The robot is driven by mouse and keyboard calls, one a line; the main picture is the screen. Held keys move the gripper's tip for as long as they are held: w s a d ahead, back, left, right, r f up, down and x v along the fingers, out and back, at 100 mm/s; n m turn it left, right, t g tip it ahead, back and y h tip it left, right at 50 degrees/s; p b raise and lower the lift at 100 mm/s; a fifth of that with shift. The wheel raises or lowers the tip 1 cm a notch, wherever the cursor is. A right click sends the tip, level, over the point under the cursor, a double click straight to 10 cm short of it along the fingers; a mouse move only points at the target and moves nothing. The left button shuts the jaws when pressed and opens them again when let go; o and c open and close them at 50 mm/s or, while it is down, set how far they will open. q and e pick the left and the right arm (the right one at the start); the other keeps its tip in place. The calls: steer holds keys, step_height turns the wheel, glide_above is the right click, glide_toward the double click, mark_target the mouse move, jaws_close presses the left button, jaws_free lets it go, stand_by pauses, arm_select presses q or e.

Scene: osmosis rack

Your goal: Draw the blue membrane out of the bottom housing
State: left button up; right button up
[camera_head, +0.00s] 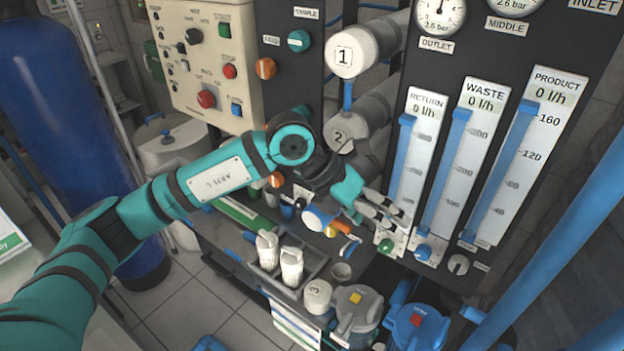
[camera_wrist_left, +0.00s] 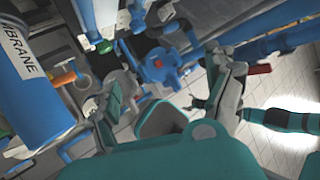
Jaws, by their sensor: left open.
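The blue membrane (camera_wrist_left: 38,90), a thick cylinder with a white label reading MEMBRANE, is large at the left of the left wrist view. In the head view a blue and white rounded end (camera_head: 318,217), apparently its end, shows below and left of my left gripper. The bottom housing is mostly hidden behind my left arm and gripper. My left gripper (camera_head: 383,213) is open, its fingers in front of the rack below the RETURN gauge. In the left wrist view, the gripper (camera_wrist_left: 170,82) has its fingers apart, with the membrane outside them, to the left.
Housings 1 (camera_head: 345,57) and 2 (camera_head: 338,136) are stacked above. A cap marked 3 (camera_head: 318,292) lies on the bench beside two white cartridges (camera_head: 292,268) in a tray. Filter bowls with a yellow (camera_head: 356,299) and a red button (camera_head: 416,320) stand at the front. Pipes run at right.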

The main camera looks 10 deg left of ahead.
arm_select(q)
steer(key=w+a+y, duration=0.1)
steer(key=a+y, duration=0.1)
steer(key=a, duration=0.2)
steer(key=w+a+n+t+y, duration=0.1)
steer(key=w+a+y, duration=0.1)
steer(key=a, duration=0.2)
steer(key=w+a+r+t+y, duration=0.1)
steer(key=w+a+y, duration=0.1)
steer(key=a, duration=0.2)
steer(key=shift+w+a+r+y, duration=0.1)
steer(key=shift+w+a+y, duration=0.15)
steer(key=shift+y, duration=0.05)
steer(key=b+x, duration=0.2)
steer(key=x, duration=0.3)
steer(key=shift+w+d+f, duration=0.1)
steer(key=shift+w+f, duration=0.05)
steer(key=shift+f, duration=0.2)
steer(key=shift+b+x, duration=2.2)
steer(key=shift+x, duration=0.25)
arm_select(e)
step_height(320, 180, down, 6)
steer(key=shift+s+f, duration=0.15)
steer(key=shift+f, duration=0.05)
arm_select(q)
steer(key=shift+w, duration=0.15)
steer(key=shift+c, duration=0.3)
arm_select(e)
steer(key=shift+a, duration=0.1)
